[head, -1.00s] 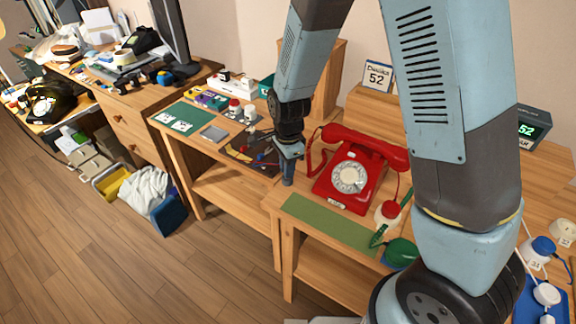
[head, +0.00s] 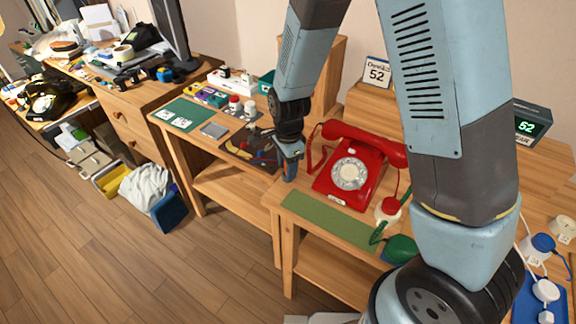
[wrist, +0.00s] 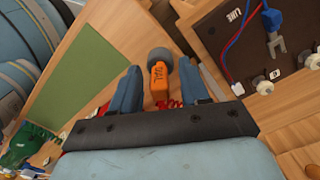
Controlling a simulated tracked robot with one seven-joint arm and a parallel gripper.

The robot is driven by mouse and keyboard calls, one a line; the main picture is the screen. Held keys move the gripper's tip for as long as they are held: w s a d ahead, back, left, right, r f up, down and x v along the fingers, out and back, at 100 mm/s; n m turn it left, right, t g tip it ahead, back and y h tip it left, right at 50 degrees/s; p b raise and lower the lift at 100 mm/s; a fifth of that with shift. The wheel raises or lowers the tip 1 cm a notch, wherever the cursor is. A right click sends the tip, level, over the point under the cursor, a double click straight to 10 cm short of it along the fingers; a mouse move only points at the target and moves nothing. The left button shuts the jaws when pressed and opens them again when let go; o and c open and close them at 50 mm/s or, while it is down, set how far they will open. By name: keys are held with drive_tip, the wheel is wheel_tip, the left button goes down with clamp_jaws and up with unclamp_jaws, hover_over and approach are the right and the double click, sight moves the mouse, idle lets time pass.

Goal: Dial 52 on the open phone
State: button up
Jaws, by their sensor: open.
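The red dial phone (head: 337,188) stands on the wooden table. Its handset (head: 365,142) lies across the top, and its pale round dial (head: 349,173) faces up and forward. My gripper (head: 289,172) is just left of the phone, fingers pointing down. In the wrist view my gripper (wrist: 161,88) is open. An orange piece marked DIAL (wrist: 160,78) with a grey round end (wrist: 160,56) shows between the fingers, with gaps on both sides. A bit of red shows behind the fingers; the dial is hidden there.
A card (head: 377,73) and a lit display (head: 527,127) both read 52. A green mat (head: 328,220) lies in front of the phone. A green object (head: 400,248) and a red-and-white round piece (head: 388,210) are to its right. A dark board (head: 250,150) with wires is at left.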

wheel_tip(320, 180, up, 14)
drive_tip(key=shift+d+f, duration=0.15)
idle(0.7)
drive_tip(key=shift+w, duration=0.1)
drive_tip(key=d+r+n+t+y, duration=0.1)
drive_tip(key=d+r+n, duration=0.2)
drive_tip(key=d+r, duration=0.55)
drive_tip(key=s+d+r+n+t, duration=0.2)
drive_tip(key=s+d+r+n, duration=0.2)
drive_tip(key=s+d, duration=0.3)
drive_tip(key=s+d+r+n+t+h, duration=0.1)
drive_tip(key=s+d+r+n, duration=0.4)
drive_tip(key=d, duration=0.5)
drive_tip(key=s+r+t, duration=0.1)
drive_tip(key=s+r, duration=0.1)
drive_tip(key=s, duration=0.1)
drive_tip(key=shift+d+r+t, duration=0.25)
drive_tip(key=shift+d+t, duration=0.05)
